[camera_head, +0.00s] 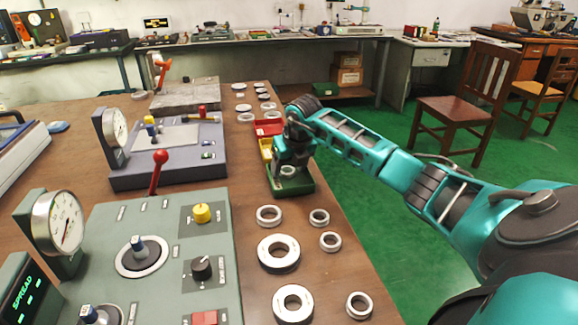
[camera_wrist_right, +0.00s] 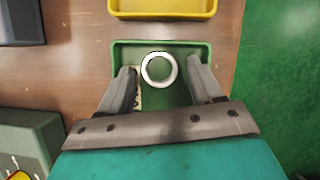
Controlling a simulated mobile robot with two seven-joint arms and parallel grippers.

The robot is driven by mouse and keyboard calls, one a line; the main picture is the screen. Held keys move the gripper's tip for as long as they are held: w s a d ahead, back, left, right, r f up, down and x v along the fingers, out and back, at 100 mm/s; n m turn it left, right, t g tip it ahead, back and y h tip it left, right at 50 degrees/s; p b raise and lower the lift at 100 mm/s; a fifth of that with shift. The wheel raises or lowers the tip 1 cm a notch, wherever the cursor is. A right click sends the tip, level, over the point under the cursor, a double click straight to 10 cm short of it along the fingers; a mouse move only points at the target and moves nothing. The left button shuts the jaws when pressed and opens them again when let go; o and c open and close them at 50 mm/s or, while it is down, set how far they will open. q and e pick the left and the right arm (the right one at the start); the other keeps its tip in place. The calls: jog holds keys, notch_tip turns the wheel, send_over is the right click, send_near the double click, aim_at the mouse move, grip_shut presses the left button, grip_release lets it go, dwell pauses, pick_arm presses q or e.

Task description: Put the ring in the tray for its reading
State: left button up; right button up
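A small steel ring (camera_wrist_right: 158,70) lies in the green tray (camera_wrist_right: 205,48), seen in the right wrist view. The ring (camera_head: 287,171) and the green tray (camera_head: 303,185) also show in the head view, partly under my gripper. My right gripper (camera_wrist_right: 160,72) is over the green tray, with its two fingers apart on either side of the ring and a gap to each. The yellow tray (camera_head: 266,150) and red tray (camera_head: 268,127) stand in a row behind the green one; the yellow tray (camera_wrist_right: 165,15) also shows in the wrist view. My left gripper is not in view.
Several loose rings (camera_head: 279,253) stand on the wooden bench in front of the green tray, and more lie behind the red tray. The gauge station (camera_head: 110,215) with dial (camera_head: 65,222), knobs and a SPREAD display fills the left. A second dial device (camera_head: 170,150) stands behind it.

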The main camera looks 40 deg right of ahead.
jog(key=shift+r, duration=0.3)
pick_arm(q)
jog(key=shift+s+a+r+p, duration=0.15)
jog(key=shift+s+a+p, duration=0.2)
jog(key=shift+p, duration=0.45)
pick_arm(e)
jog(key=v, duration=1.1)
jog(key=shift+s+r, duration=0.15)
jog(key=shift+r, duration=0.2)
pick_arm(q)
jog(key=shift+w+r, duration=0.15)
